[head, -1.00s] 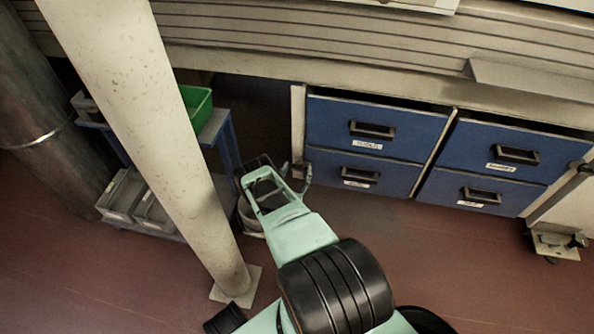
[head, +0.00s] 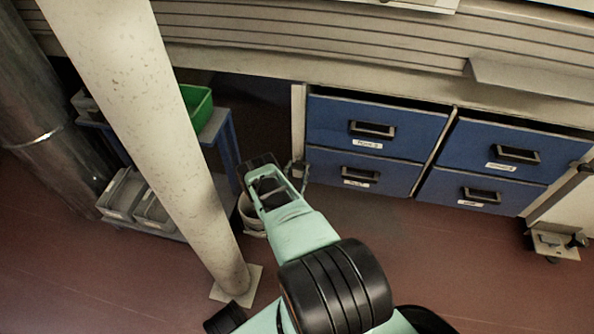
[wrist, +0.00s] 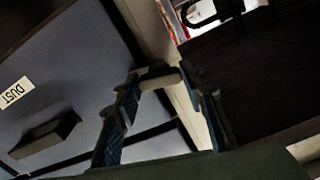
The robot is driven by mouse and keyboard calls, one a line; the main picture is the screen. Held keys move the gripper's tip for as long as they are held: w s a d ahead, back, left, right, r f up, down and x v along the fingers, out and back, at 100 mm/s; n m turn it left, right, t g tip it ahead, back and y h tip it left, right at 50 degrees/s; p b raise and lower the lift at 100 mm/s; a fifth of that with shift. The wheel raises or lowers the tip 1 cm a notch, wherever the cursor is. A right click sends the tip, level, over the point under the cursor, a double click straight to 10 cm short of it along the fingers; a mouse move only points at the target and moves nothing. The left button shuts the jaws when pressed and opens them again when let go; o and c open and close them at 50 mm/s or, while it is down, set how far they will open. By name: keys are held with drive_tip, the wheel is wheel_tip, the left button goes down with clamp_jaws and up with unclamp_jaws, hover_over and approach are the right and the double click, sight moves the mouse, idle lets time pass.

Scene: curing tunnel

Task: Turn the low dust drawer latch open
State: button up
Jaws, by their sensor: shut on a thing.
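The dust drawer (head: 398,181) is the lower left of the blue drawers in the head view, and it looks closed. In the wrist view, the drawer front (wrist: 75,75) fills the left side, with its DUST label and dark handle. A pale latch piece (wrist: 160,80) sits at the drawer's edge, between my fingertips. My gripper (wrist: 159,76) is shut on this latch. In the head view, my gripper (head: 284,172) is low at the left end of the drawers. The latch is mostly hidden there, and its exact turn angle is unclear.
A thick pale post (head: 160,130) stands left of my arm. Behind it is a blue cart with a green bin (head: 197,107) and grey bins (head: 153,212). A pale bucket (head: 250,213) is close beside my gripper.

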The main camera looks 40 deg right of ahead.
drive_tip(key=m, duration=0.4)
drive_tip(key=shift+m, duration=0.3)
drive_tip(key=m, duration=0.3)
drive_tip(key=shift+m, duration=0.3)
drive_tip(key=m, duration=0.3)
drive_tip(key=shift+m, duration=2.1)
drive_tip(key=shift+w, duration=0.1)
drive_tip(key=o, duration=1.2)
drive_tip(key=shift+c, duration=0.2)
